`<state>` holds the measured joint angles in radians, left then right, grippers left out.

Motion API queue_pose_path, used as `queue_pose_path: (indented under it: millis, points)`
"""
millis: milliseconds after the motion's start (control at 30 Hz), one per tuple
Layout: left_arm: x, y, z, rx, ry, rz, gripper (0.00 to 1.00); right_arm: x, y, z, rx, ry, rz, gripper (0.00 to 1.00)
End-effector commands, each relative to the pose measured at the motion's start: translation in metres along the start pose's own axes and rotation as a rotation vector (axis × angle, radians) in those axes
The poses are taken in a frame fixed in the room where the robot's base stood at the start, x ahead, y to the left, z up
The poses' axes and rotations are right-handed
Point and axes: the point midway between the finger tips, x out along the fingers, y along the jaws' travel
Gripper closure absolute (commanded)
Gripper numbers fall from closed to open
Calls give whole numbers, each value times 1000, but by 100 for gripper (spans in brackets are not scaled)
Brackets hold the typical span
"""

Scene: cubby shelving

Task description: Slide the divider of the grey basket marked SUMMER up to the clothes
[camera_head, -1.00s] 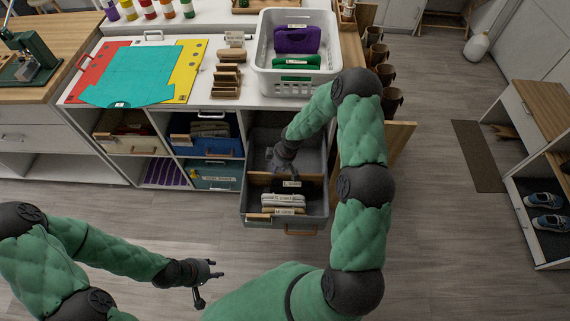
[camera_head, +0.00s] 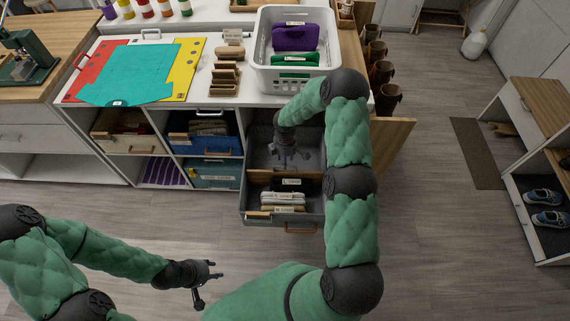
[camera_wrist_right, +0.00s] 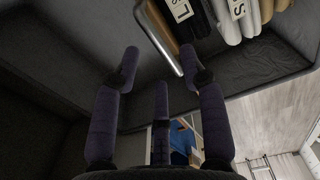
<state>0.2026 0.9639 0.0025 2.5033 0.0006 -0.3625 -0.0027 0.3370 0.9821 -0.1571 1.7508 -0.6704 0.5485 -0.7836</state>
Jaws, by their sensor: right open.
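The grey basket (camera_head: 242,202) is pulled partly out of its cubby, and its marking is too small to read. Its brown divider (camera_head: 260,175) stands across it, behind the folded clothes (camera_head: 282,203) in the front part. In the right wrist view the divider (camera_wrist_right: 158,36) is a plate with a shiny edge, close to the clothes (camera_wrist_right: 225,22). My right gripper (camera_head: 291,160) is open, above the basket's empty rear part, behind the divider. Its spread fingers (camera_wrist_right: 160,75) hold nothing; contact with the divider is unclear. My left gripper (camera_head: 208,282) is open and empty, away from the basket.
A white basket (camera_head: 262,75) with purple and green cloth stands on the counter above. Neighbouring cubbies hold a blue bin (camera_head: 220,147) and a beige bin (camera_head: 130,144). A wooden panel (camera_head: 392,140) stands to the right. The floor in front is free.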

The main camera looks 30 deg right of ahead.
Motion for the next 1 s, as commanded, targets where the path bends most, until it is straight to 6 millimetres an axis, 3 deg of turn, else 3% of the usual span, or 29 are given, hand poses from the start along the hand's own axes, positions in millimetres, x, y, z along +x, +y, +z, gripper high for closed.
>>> queue_pose_path:
  millis: [200, 567, 733, 1000]
  points:
    - [7, -2, 0, 0, 0, 0, 60, 23, 1, 0, 1, 0, 1, 57]
    - [7, -3, 0, 0, 0, 0, 60, 27, 0, 0, 1, 1, 1, 57]
    - [7, -3, 0, 0, 0, 0, 60, 27, 0, 0, 1, 1, 1, 100]
    - [8, -3, 0, 0, 0, 0, 60, 27, -1, 0, 1, 1, 1, 100]
